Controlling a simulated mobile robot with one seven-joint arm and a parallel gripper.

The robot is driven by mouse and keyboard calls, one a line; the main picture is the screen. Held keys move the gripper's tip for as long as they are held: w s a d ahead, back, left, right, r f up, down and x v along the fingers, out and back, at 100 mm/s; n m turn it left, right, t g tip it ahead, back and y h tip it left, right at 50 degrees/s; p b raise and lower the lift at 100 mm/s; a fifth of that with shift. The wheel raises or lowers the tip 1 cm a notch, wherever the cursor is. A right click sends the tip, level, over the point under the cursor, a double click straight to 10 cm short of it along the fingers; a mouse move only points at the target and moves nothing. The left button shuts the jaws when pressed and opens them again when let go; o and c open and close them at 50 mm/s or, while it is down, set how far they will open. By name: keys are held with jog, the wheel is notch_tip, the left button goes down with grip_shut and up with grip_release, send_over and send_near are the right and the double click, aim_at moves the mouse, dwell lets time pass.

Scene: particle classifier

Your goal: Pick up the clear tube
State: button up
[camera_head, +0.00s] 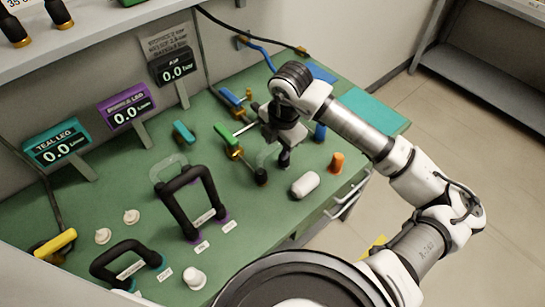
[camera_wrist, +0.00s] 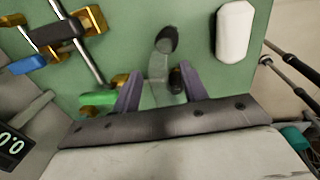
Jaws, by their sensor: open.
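My gripper (camera_wrist: 158,88) points down at the green bench and is open. In the wrist view its two grey fingers stand apart, with a clear tube (camera_wrist: 157,68) between and just beyond them. This tube is a see-through arch with dark ends; I cannot tell whether the fingers touch it. In the head view the tube (camera_head: 266,154) shows faintly beside my gripper (camera_head: 283,160), with a black end (camera_head: 261,176) at its lower left. Part of it is hidden by the gripper. A second see-through arch (camera_head: 167,161) shows behind the large black tube.
A large black U-shaped tube (camera_head: 183,202) and a smaller one (camera_head: 128,262) stand to the left. A white capsule (camera_head: 305,184) and an orange part (camera_head: 337,162) lie to the right. Three displays line the wall.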

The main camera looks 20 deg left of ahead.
grip_shut()
jog(key=shift+r, duration=0.1)
notch_tip(320, 180, up, 20)
jog(key=b, duration=0.4)
dwell(0.3)
